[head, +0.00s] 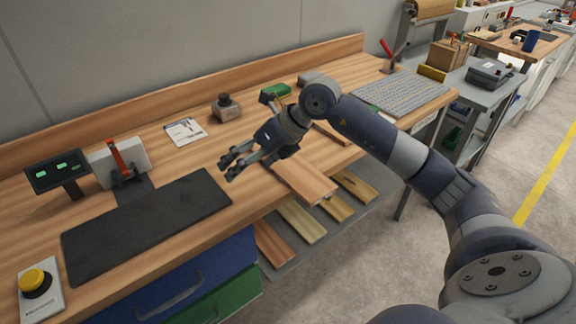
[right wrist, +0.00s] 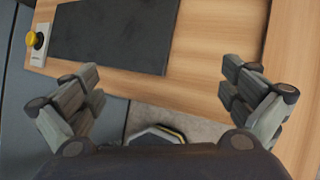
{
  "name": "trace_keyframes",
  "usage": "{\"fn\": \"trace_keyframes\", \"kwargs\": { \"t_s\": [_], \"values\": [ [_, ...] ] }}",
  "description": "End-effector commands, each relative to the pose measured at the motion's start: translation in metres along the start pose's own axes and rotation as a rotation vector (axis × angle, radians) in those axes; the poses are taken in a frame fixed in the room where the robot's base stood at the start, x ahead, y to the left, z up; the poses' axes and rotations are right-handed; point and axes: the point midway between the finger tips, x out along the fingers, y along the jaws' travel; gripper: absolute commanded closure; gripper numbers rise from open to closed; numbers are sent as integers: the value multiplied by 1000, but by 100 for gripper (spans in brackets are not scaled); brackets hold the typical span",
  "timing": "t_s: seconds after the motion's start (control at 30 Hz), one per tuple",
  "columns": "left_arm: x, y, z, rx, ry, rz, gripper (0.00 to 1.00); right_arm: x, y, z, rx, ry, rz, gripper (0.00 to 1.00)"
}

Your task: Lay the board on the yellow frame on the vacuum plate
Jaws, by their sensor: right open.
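A flat black plate (head: 148,222) lies on the near left of the wooden bench; it also shows in the right wrist view (right wrist: 115,30). I cannot tell whether this or the grey dotted plate (head: 400,93) at the bench's far right is the vacuum plate. I make out no yellow frame. A wooden board (head: 305,178) juts over the bench's front edge, partly behind my right gripper. My right gripper (head: 232,163) is open and empty, right of the black plate's far corner. Its spread fingers show in the right wrist view (right wrist: 165,95). My left gripper is not in view.
Several boards (head: 302,220) lie on a low shelf under the bench. A dark display (head: 58,172), a red-handled device (head: 121,160) and a yellow button (head: 35,281) stand around the black plate.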

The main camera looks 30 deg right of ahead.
Motion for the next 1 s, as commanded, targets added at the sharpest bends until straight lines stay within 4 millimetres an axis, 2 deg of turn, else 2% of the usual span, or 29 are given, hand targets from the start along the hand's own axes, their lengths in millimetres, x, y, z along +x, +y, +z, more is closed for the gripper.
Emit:
{"fn": "trace_keyframes", "kwargs": {
  "t_s": [0.03,0.13,0.23,0.37,0.47,0.7,0.83,1.0],
  "values": [
    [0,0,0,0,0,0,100,-15,-27,1,2,31,-101,0],
    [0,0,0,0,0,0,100,-43,-72,-3,22,95,-271,0],
    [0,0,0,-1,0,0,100,-66,-100,-8,50,137,-387,0],
    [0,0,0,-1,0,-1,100,-80,-117,-12,71,166,-456,0],
    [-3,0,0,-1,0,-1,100,-72,-124,-14,76,172,-466,0],
    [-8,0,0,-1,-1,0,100,-41,-139,-20,75,170,-463,0],
    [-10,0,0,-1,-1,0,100,-32,-142,-22,73,169,-461,0],
    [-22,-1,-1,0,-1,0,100,-15,-152,-23,76,173,-460,0]
  ]
}}
